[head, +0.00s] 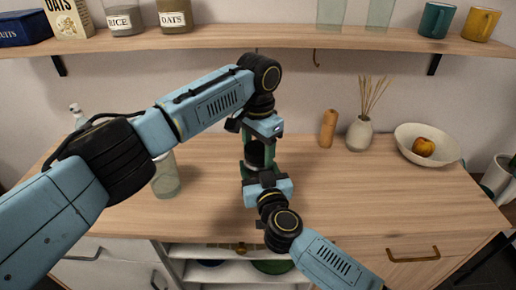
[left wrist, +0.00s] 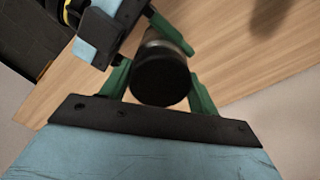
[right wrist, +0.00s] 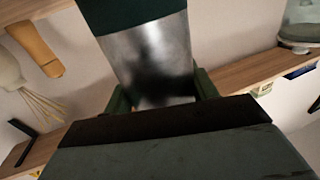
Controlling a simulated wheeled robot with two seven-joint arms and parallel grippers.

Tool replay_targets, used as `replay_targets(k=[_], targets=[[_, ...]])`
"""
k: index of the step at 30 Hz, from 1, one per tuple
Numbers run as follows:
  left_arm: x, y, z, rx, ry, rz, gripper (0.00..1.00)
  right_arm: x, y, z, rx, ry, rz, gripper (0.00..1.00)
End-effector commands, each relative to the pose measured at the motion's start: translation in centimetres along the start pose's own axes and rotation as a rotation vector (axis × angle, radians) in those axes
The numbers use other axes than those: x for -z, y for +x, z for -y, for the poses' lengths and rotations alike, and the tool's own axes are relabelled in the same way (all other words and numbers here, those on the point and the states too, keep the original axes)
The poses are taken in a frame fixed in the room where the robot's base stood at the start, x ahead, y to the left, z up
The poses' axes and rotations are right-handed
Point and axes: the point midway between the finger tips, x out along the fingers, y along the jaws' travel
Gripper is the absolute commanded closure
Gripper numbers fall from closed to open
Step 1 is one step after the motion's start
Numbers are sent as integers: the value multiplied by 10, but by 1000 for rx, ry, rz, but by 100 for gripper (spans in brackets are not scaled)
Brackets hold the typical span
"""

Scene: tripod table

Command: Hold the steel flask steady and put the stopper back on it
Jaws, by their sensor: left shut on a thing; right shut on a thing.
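The steel flask (right wrist: 150,55) stands between my two grippers over the counter. Its bare metal and a dark green band fill the upper middle of the right wrist view. My right gripper (head: 258,171) is shut around its body from the front. The black stopper (left wrist: 160,80) shows as a round dark top in the left wrist view, in line with the metal body (left wrist: 153,37) beyond it. My left gripper (left wrist: 158,92) is shut on the stopper from above. Fingers hide the joint between stopper and flask, so I cannot tell whether they touch. The flask's base is hidden in the head view.
On the counter are a glass jar (head: 166,177) left, a wooden mill (head: 328,128), a reed vase (head: 360,134) and a white bowl (head: 421,150) with fruit right. A shelf (head: 280,37) with jars and mugs runs above. The right counter front is clear.

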Motion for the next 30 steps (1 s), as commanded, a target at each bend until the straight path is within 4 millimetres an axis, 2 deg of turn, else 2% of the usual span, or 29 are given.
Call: replay_targets(k=[3, 4, 9, 17, 20, 23, 30], targets=[[0, 0, 0, -1, -4, 0, 67, -2, 0, 0, 0, 2, 3, 100], [0, 0, 0, -1, -4, 0, 35, -2, 0, 0, 0, 2, 3, 100], [0, 0, 0, 0, -6, 0, 14, -2, 0, 0, 0, 2, 3, 100], [0, -1, 0, 0, -7, 0, 14, -2, 0, 0, 0, 2, 3, 100], [0, -6, 0, 0, -7, -2, 14, -2, 0, 0, 0, 2, 3, 100], [1, -20, 0, 1, -7, -3, 14, -2, 0, 0, 0, 2, 3, 100], [1, -72, 0, 1, -6, -4, 14, -2, 0, 0, 0, 2, 3, 100]])
